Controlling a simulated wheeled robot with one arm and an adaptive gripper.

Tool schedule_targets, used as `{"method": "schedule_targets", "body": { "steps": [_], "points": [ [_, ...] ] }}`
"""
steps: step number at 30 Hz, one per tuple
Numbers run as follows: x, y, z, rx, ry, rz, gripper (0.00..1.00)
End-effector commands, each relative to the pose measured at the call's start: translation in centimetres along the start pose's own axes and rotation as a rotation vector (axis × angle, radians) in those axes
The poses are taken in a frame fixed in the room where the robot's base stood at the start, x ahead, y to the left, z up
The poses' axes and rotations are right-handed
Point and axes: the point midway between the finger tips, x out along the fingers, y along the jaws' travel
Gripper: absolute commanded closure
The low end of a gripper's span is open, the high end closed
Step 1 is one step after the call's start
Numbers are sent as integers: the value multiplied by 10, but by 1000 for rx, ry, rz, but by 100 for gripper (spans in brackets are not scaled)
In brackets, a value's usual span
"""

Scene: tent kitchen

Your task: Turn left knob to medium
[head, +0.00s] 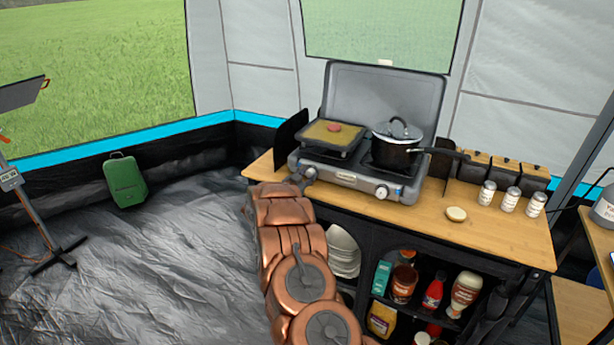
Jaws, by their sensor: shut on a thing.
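A grey two-burner camp stove (346,180) with its lid raised stands on the wooden counter. My gripper (303,178) is at the left end of the stove's front, shut on the left knob (311,173). The gripper and arm hide part of this knob, so I cannot read its setting. The right knob (382,192) is in plain view on the stove front, apart from my gripper. A black lidded pot (396,148) sits on the right burner.
The pot's handle points right over the counter (505,232). Shelves below hold plates (343,250) and bottles (433,291). A green case (125,182) stands on open floor at left.

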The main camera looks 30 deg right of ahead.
Motion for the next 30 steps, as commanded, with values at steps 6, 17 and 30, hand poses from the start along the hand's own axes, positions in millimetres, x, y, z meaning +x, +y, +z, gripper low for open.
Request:
{"method": "schedule_targets", "body": {
  "steps": [6, 17, 30],
  "points": [
    [0, 2, 2, -1, -4, 3, 59],
    [-1, 1, 1, 0, -2, 1, 55],
    [-47, 0, 2, -2, -6, -1, 55]
  ]
}}
